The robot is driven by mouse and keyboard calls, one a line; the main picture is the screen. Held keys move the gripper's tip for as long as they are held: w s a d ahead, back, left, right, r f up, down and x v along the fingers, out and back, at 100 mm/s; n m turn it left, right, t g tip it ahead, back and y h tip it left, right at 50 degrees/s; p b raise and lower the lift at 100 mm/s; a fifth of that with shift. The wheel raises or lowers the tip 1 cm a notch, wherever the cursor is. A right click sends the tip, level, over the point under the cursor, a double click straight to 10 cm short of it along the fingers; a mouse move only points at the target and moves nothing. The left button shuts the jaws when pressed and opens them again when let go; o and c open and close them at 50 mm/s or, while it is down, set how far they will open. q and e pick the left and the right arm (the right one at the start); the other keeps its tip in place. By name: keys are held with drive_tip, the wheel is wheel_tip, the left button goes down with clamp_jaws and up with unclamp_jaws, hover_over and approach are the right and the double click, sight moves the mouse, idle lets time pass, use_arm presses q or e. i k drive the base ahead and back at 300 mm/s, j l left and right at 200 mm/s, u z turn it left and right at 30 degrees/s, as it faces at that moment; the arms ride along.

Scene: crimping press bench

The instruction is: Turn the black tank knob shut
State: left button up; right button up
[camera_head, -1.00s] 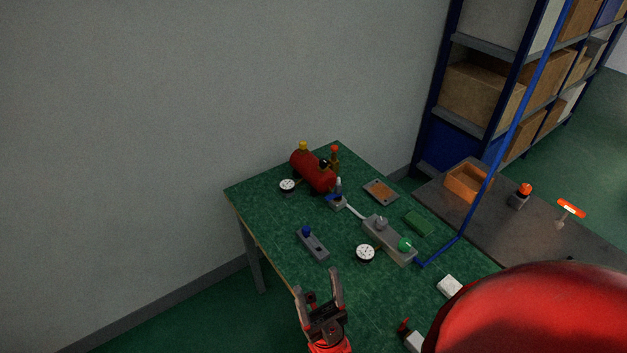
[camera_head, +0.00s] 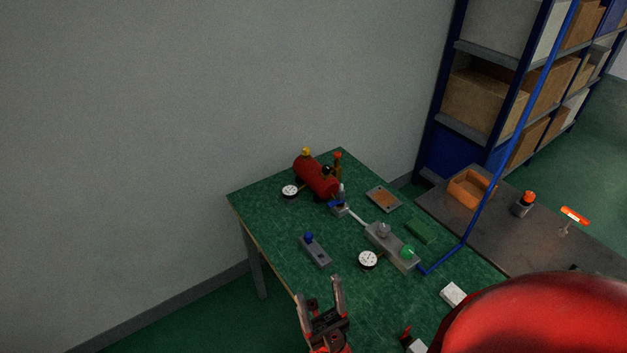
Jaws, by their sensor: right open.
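The red tank (camera_head: 314,176) lies on its side near the far corner of the green bench. The small black knob (camera_head: 327,170) is on its right end, next to an orange-topped brass fitting (camera_head: 338,160). A yellow cap (camera_head: 306,152) is on top of the tank. A white gauge (camera_head: 290,191) is at its front left. My right gripper (camera_head: 318,281) is open and empty at the near edge of the bench, well short of the tank, with its fingers pointing toward the far side. My left gripper is not in view.
A grey block with a blue knob (camera_head: 315,250) is between my right gripper and the tank. A manifold with a green button (camera_head: 407,252), another gauge (camera_head: 368,260) and a blue hose (camera_head: 476,210) are to the right. A wall is behind the bench.

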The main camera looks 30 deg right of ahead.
sight(327, 169)
drive_tip(key=i+j, duration=0.15)
drive_tip(key=i, duration=0.4)
drive_tip(key=i+j, duration=0.15)
drive_tip(key=i, duration=0.45)
drive_tip(key=z, duration=0.4)
drive_tip(key=i+z, duration=0.15)
drive_tip(key=z, duration=0.3)
drive_tip(key=j+z, duration=0.1)
drive_tip(key=z, duration=0.3)
